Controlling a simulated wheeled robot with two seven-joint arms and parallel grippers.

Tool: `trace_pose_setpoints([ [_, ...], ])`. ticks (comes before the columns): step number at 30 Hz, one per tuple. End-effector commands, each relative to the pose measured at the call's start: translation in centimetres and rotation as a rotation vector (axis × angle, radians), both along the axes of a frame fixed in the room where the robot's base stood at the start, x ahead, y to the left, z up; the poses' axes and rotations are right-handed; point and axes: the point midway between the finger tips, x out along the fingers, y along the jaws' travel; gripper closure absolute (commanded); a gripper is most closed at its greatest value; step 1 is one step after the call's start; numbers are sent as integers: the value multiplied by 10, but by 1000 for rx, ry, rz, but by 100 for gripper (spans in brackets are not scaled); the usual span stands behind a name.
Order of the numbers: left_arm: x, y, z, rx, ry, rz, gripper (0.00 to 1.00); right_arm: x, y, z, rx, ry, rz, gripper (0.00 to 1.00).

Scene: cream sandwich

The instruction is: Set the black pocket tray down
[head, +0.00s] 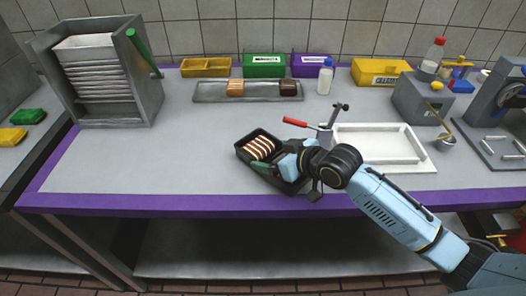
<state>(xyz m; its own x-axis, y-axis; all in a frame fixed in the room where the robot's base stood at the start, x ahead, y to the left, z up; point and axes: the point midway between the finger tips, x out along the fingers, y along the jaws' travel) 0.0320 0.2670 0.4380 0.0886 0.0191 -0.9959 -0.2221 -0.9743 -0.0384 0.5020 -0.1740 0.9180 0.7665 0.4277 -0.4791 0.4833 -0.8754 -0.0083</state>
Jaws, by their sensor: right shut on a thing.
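The black pocket tray (244,155) is near the front middle of the grey table (130,170). It is tilted in the picture, with brown and white striped pieces (260,148) in its far-left part. My right gripper (288,164) is shut on the tray's near-right end. The gripper and wrist hide part of that end, and I cannot tell whether the tray's underside touches the table. My left gripper is not in view.
A metal tray (207,95) with two blocks lies behind. A slotted grey rack (145,70) stands at left. The left-middle table is clear.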

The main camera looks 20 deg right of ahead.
Motion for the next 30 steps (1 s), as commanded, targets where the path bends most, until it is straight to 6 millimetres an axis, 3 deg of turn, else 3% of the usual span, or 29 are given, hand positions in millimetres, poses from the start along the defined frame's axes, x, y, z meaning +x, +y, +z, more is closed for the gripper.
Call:
trace_pose_setpoints([
  [12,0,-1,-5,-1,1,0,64,36,20,1,1,-2,1,36],
  [18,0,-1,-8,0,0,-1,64,35,20,-13,0,-1,1,36],
  [30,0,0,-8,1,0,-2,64,35,20,-16,0,-1,0,36],
])
